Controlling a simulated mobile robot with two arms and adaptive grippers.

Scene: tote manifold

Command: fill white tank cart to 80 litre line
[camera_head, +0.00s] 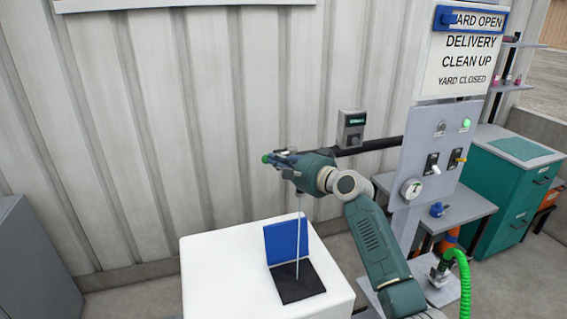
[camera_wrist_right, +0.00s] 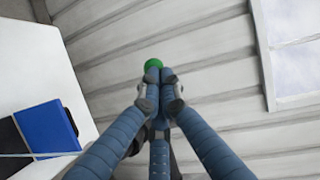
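The white tank cart (camera_head: 215,270) stands at the bottom centre, its blue lid (camera_head: 286,238) raised beside a dark square opening (camera_head: 297,283). A thin pale vertical line (camera_head: 299,235) runs from below my right gripper down to the opening; I cannot tell whether it is a rod or a stream. No 80 litre line is visible. My right gripper (camera_head: 276,160) is above and behind the opening, fingers together on a round green knob (camera_wrist_right: 153,64), which shows at their tips. A dark pipe (camera_head: 380,144) runs behind the gripper; its left end is hidden. My left gripper is not in view.
A small meter with a green display (camera_head: 352,120) is on the wall; its reading is too small. A grey panel (camera_head: 415,150) with switches and a gauge (camera_head: 411,189) stands right. A green hose (camera_head: 464,275) hangs below. A teal cabinet (camera_head: 505,180) is far right.

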